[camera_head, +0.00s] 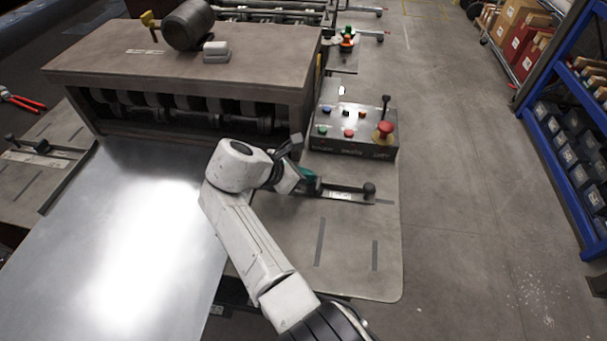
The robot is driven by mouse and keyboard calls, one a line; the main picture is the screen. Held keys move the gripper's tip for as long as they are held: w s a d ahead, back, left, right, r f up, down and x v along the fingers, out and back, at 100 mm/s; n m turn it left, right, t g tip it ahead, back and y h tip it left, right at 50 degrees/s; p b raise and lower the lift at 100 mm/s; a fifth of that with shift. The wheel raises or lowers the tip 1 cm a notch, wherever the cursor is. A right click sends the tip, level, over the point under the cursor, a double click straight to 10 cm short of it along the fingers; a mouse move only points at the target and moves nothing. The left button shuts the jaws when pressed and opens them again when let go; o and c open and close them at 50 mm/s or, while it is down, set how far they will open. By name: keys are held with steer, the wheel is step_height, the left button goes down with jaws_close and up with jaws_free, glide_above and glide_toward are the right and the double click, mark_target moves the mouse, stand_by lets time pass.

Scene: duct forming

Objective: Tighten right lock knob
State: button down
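The right side guide (340,193) is a dark metal bar with a scale on the right table wing. A black round knob (369,188) stands at its right end. A teal-green part (308,178) sits at its left end, partly behind my gripper; I cannot tell if this is the lock knob. My gripper (291,152) is at the end of my white arm, close to the teal part and left of the black knob. Its fingertips are not clear, so I cannot tell whether it is open or touching anything.
A shiny metal sheet (120,235) lies left of my arm, leading to the roller machine (190,75). A control box (352,132) with a red button and joystick stands just behind the guide. The left guide (40,155) is at far left.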

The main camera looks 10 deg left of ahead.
steer(key=shift+w+d, duration=0.2)
steer(key=shift+d, duration=0.05)
